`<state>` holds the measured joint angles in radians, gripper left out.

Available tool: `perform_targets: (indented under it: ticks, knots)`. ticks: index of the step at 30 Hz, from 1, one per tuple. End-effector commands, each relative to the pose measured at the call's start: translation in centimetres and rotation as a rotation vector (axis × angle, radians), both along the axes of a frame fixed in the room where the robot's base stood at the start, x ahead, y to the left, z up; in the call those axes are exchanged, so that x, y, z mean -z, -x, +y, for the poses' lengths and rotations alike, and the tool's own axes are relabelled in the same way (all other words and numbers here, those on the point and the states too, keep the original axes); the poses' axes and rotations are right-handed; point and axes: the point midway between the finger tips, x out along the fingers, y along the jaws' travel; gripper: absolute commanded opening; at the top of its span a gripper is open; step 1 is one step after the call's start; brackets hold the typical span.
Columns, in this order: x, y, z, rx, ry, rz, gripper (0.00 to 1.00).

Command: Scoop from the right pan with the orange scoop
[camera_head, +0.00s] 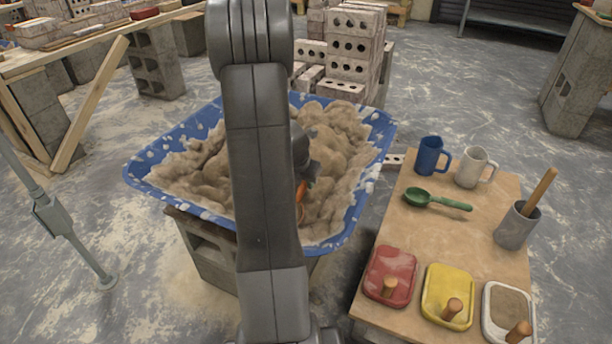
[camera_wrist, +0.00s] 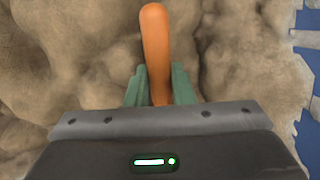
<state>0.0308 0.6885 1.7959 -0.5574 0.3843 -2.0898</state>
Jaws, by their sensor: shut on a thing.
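The orange scoop (camera_wrist: 154,40) is between the green fingers of my gripper (camera_wrist: 160,85) in the wrist view, with its rounded handle end pointing up the picture. My gripper is shut on it, over lumpy tan mortar. In the head view a small orange part of the scoop (camera_head: 301,190) shows beside my arm, over the mortar in the blue tub (camera_head: 375,130). The scoop's bowl is hidden, so I cannot tell whether it touches or holds mortar. Only one tub of mortar shows, and my arm covers part of it.
A wooden board at right holds a green scoop (camera_head: 435,201), blue mug (camera_head: 431,156), white mug (camera_head: 475,167), grey cup (camera_head: 516,228) with a stick, and red (camera_head: 400,265), yellow (camera_head: 434,301) and white (camera_head: 490,317) trays. Bricks (camera_head: 350,58) stand behind the tub.

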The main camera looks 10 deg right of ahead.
Motion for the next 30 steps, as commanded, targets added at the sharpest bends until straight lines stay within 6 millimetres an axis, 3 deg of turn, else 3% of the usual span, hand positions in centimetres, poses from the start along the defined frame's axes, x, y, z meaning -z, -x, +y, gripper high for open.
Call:
perform_targets:
  ticks: [1, 30]
  knots:
    - [-0.66, -0.04, 0.00, 0.001, -0.004, 0.005, 0.00]
    - [-1.27, 0.00, 0.12, -0.001, -0.067, 0.097, 0.00]
